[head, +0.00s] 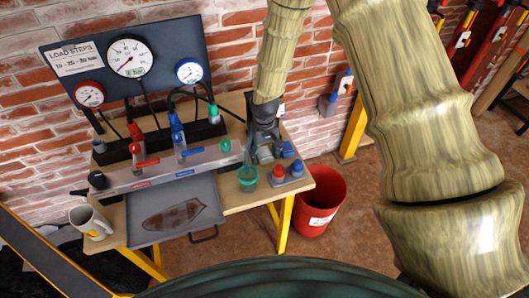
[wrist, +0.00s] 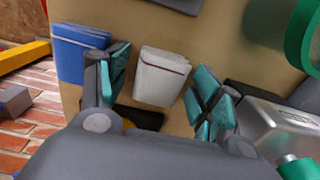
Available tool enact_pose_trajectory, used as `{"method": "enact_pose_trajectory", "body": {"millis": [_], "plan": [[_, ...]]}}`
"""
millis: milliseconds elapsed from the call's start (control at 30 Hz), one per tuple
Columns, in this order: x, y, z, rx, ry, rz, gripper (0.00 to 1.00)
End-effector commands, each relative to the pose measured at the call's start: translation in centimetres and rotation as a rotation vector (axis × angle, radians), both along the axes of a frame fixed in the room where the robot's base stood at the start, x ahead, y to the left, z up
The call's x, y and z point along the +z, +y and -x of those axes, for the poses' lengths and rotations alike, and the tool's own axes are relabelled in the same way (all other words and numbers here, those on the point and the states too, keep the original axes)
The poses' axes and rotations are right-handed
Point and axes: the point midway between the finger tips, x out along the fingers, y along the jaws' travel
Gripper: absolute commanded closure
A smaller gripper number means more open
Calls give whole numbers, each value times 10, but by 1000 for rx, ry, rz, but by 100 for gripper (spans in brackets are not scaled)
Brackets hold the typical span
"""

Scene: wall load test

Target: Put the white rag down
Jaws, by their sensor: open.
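The white rag (wrist: 160,78) is a folded white block with a thin reddish stripe. In the wrist view it lies on the tan bench top between the two teal-padded fingers of my gripper (wrist: 160,88). The fingers are open, with a visible gap on each side of the rag. In the head view my gripper (head: 266,150) points down at the right back part of the bench (head: 244,195), and I cannot make out the rag there. A blue folded rag (wrist: 72,58) lies just outside my left finger in the wrist view.
A grey metal rail (head: 160,172) with valves lies to the left. A mug (head: 90,222), a tray (head: 205,190) and a red bin (head: 320,200) are nearby.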

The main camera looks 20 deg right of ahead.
Motion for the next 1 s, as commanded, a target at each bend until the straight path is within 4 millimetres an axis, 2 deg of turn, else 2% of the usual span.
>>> {"method": "enact_pose_trajectory", "body": {"millis": [233, 367, 1000], "plan": [[6, 0, 0, 0, -1, 0, 35], [17, 0, -1, -1, -3, -1, 35], [100, 0, 0, -1, -2, 0, 35]]}}
